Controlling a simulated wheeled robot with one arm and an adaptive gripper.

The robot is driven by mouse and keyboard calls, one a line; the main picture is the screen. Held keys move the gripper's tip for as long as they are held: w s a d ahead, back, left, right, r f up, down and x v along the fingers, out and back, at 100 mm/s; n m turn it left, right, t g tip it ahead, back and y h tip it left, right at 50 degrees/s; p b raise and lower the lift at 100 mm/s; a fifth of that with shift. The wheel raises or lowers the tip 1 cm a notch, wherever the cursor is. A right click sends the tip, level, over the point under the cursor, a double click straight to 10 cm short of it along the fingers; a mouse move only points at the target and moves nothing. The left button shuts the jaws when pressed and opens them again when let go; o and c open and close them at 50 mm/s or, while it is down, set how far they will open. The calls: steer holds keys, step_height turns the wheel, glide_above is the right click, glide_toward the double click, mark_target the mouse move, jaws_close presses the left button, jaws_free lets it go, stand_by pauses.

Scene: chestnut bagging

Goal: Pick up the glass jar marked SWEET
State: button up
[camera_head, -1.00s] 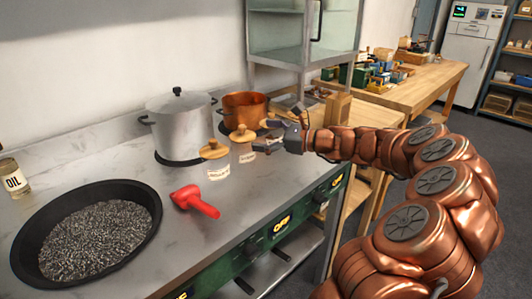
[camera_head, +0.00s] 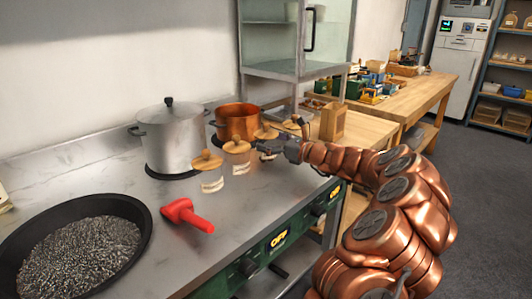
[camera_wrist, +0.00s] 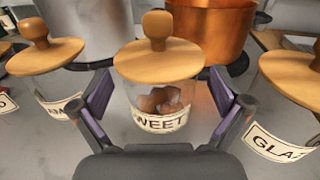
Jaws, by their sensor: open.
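The glass jar marked SWEET (camera_wrist: 160,98) stands upright in the middle of the wrist view, with a round wooden knobbed lid and brown chestnuts inside. Its label faces me, its first letter partly cut off. My gripper (camera_wrist: 161,92) is open, one finger on each side of the jar; I cannot tell whether either touches it. In the head view my gripper (camera_head: 276,143) is at the row of lidded jars by the copper pot. The SWEET jar there seems to be the one with the lid (camera_head: 265,132) beside the fingers, its body mostly hidden.
A jar marked GLAZ (camera_wrist: 285,100) is close on the right, and another lidded jar (camera_wrist: 48,65) close on the left. The copper pot (camera_head: 240,121) and silver pot (camera_head: 172,140) stand behind. A red scoop (camera_head: 186,213) and black pan (camera_head: 140,240) lie on the left.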

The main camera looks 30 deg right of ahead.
steer(key=shift+w+a, duration=0.25)
steer(key=shift+w, duration=0.25)
steer(key=shift+c, duration=0.4)
steer(key=c, duration=1.3)
steer(key=shift+c, duration=0.6)
steer(key=shift+r, duration=0.15)
